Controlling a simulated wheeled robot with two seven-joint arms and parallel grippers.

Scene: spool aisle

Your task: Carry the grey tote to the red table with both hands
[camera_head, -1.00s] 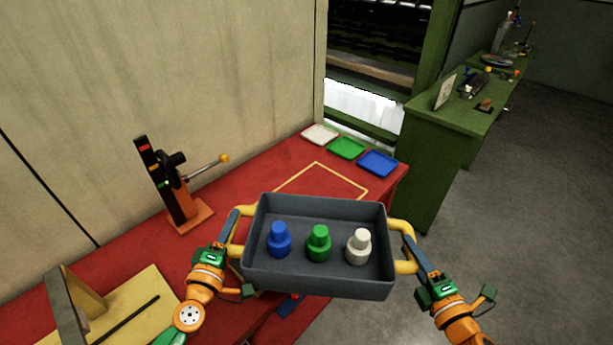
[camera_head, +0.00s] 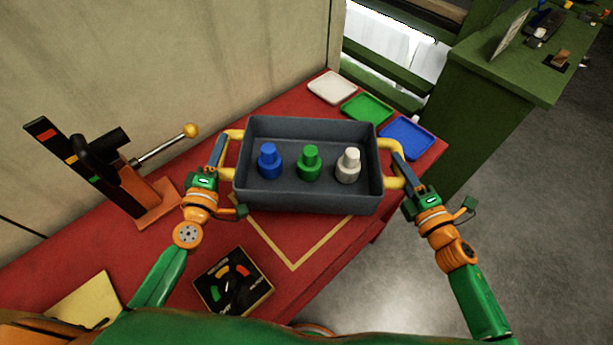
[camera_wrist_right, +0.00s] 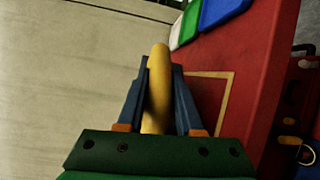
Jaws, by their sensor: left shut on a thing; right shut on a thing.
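The grey tote (camera_head: 307,202) is level in the head view, over the red table (camera_head: 300,285). Whether it touches the table top is hard to tell. Inside stand a blue peg (camera_head: 270,163), a green peg (camera_head: 310,164) and a white peg (camera_head: 348,167). My left gripper (camera_head: 222,158) is shut on the tote's left yellow handle. My right gripper (camera_head: 396,165) is shut on its right yellow handle. In the right wrist view the yellow handle (camera_wrist_right: 157,90) runs between the blue fingers. A yellow outline (camera_head: 293,268) on the table shows partly in front of the tote.
White (camera_head: 332,87), green (camera_head: 366,107) and blue (camera_head: 408,138) trays lie behind the tote. A lever stand (camera_head: 140,195) is on the left. A black dial box (camera_head: 232,281) lies in front. A green bench (camera_head: 505,80) stands at right, across open floor.

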